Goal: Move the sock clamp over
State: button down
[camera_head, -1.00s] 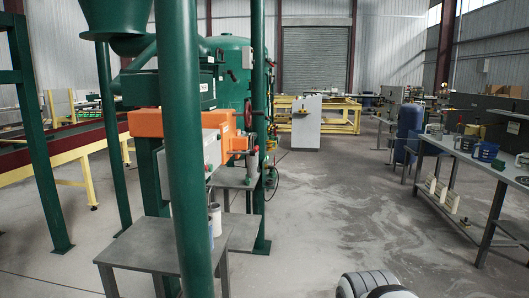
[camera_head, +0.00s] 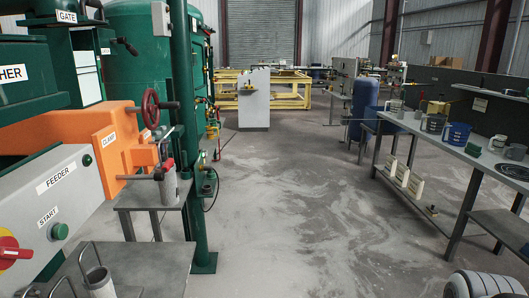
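An orange unit (camera_head: 70,130) stands at the left of the head view, with a label that seems to read CLAMP on its right part. A small metal device with a red part (camera_head: 163,172) sits just below and right of it, above a small grey stand. I cannot tell for sure which of these parts is the sock clamp. A rounded grey and white piece of my own arm shows at the bottom right corner. My gripper's fingers are out of view, well away from the orange unit.
A grey panel (camera_head: 45,205) labelled FEEDER and START is at the left, above a grey table (camera_head: 150,270) with a cup (camera_head: 100,283). A green post (camera_head: 185,120) stands beside it. The middle floor is clear.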

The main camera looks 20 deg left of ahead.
aim_at(165, 169)
jog(key=u, duration=0.25)
jog(key=i, duration=1.5)
jog(key=u, duration=0.9)
jog(key=i, duration=0.25)
jog(key=u, duration=0.25)
jog(key=k, duration=0.65)
jog(key=u, duration=0.2)
jog(key=i, duration=0.7)
jog(key=z, duration=0.15)
